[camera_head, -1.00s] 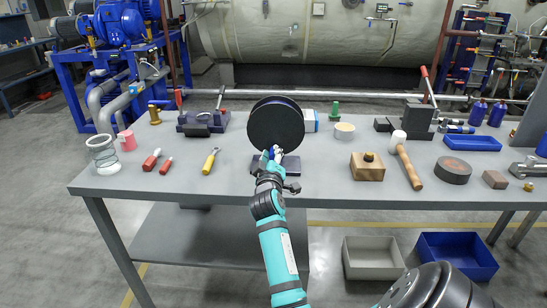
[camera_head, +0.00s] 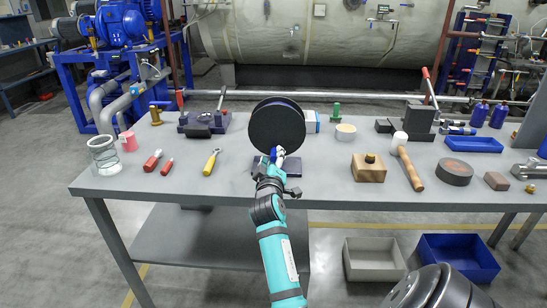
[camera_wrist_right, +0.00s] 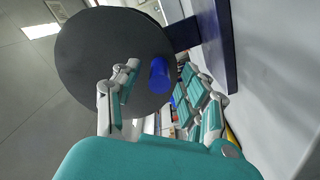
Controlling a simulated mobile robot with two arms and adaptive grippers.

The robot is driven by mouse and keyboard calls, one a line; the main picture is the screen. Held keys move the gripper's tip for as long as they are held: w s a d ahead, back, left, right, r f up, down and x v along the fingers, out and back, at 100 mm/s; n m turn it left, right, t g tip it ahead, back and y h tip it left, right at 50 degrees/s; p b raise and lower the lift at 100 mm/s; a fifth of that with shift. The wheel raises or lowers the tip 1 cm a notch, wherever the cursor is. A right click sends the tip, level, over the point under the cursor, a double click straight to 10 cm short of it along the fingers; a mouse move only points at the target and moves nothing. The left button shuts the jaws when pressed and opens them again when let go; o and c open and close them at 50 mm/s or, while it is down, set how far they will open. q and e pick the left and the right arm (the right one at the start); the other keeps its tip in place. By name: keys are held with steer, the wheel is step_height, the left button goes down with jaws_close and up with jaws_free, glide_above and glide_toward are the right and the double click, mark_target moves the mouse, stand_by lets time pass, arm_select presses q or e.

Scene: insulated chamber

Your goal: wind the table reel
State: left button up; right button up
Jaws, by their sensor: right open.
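The table reel has a black round disc (camera_head: 277,125) standing upright on a dark base (camera_head: 290,167) near the middle of the table. In the right wrist view the disc (camera_wrist_right: 105,50) fills the upper left, and its blue crank handle (camera_wrist_right: 159,75) sticks out toward the hand. My right gripper (camera_head: 277,157) is at the reel's near face, low on the disc. In the wrist view its open fingers (camera_wrist_right: 155,95) lie on either side of the blue handle; I cannot tell whether they touch it. My left gripper is not in view.
Clear tabletop lies along the front edge.

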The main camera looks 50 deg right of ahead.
steer(key=v, duration=0.6)
steer(key=shift+s+a, duration=0.1)
steer(key=shift+a, duration=0.05)
